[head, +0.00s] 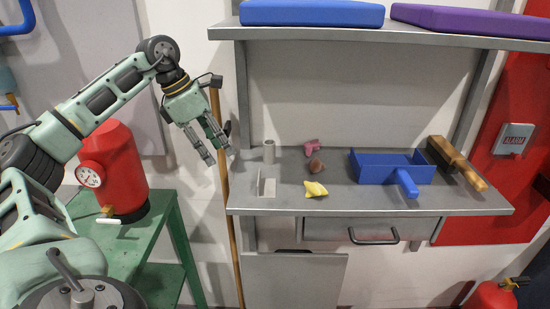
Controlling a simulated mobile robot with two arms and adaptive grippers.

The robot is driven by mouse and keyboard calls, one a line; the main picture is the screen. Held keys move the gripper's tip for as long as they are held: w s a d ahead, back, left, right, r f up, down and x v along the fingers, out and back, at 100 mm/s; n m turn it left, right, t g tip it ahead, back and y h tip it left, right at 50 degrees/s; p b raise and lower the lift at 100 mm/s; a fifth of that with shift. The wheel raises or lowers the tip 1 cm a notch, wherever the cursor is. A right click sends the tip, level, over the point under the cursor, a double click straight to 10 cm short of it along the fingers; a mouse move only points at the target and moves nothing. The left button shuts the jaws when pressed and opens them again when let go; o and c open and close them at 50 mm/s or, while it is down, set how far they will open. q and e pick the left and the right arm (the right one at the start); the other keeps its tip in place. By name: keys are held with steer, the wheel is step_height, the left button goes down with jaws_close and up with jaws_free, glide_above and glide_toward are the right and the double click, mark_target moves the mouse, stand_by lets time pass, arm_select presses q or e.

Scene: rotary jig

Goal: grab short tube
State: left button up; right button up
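A short grey tube (268,152) stands upright near the left back part of the grey shelf table (400,203). My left gripper (221,154) hangs to the left of the tube, just off the table's left edge, with its fingers pointing down. Its fingers are spread apart and I see nothing between them. It does not touch the tube. My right gripper is not in the head view.
A small grey bracket (266,186) stands in front of the tube. Pink (311,147), brown (315,168) and yellow (316,189) lumps, a blue dustpan (392,170) and a brush (457,163) lie to the right. A wooden pole (222,200) stands beside the table's left edge.

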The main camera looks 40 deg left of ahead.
mark_target(267, 147)
arm_select(q)
steer(key=w+d+p, duration=0.1)
steer(key=w, duration=0.1)
steer(key=w+d+p, duration=0.1)
steer(key=w, duration=0.1)
steer(key=w+d+p, duration=0.1)
steer(key=w+d, duration=0.1)
steer(key=shift+r, duration=0.2)
steer(key=shift+w+d+f, duration=0.15)
steer(key=shift+w+d, duration=0.1)
steer(key=shift+w, duration=0.4)
steer(key=w+d+p, duration=0.2)
steer(key=shift+w, duration=0.4)
steer(key=x, duration=0.3)
steer(key=shift+a+p, duration=0.15)
steer(key=shift+p, duration=0.2)
steer(key=shift+s, duration=0.15)
steer(key=shift+c, duration=0.4)
jaws_close()
